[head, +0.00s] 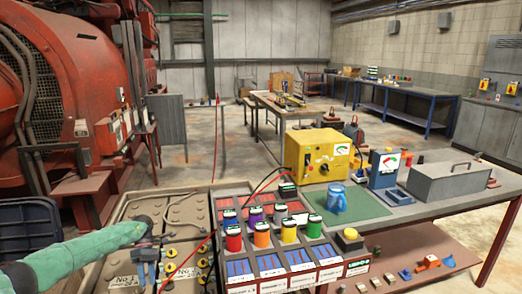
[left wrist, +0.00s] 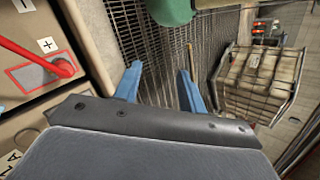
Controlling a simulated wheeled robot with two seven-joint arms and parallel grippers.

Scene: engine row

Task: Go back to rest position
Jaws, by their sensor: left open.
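My left arm, in a green sleeve, reaches in from the lower left of the head view. My left gripper (head: 146,270) points down over the battery tray on the left. In the left wrist view its two blue fingers (left wrist: 159,82) stand apart with nothing between them, so it is open and empty. A dark mesh panel (left wrist: 218,35) shows behind the fingers. My right gripper is in neither view.
A battery tray (head: 122,212) with red cables lies beneath my left arm. A bench holds a sorting rack with coloured cans, a yellow meter box (head: 318,155), a blue mug (head: 336,198) and a grey toolbox (head: 448,181). A red engine (head: 75,85) stands left. Floor behind is partly clear.

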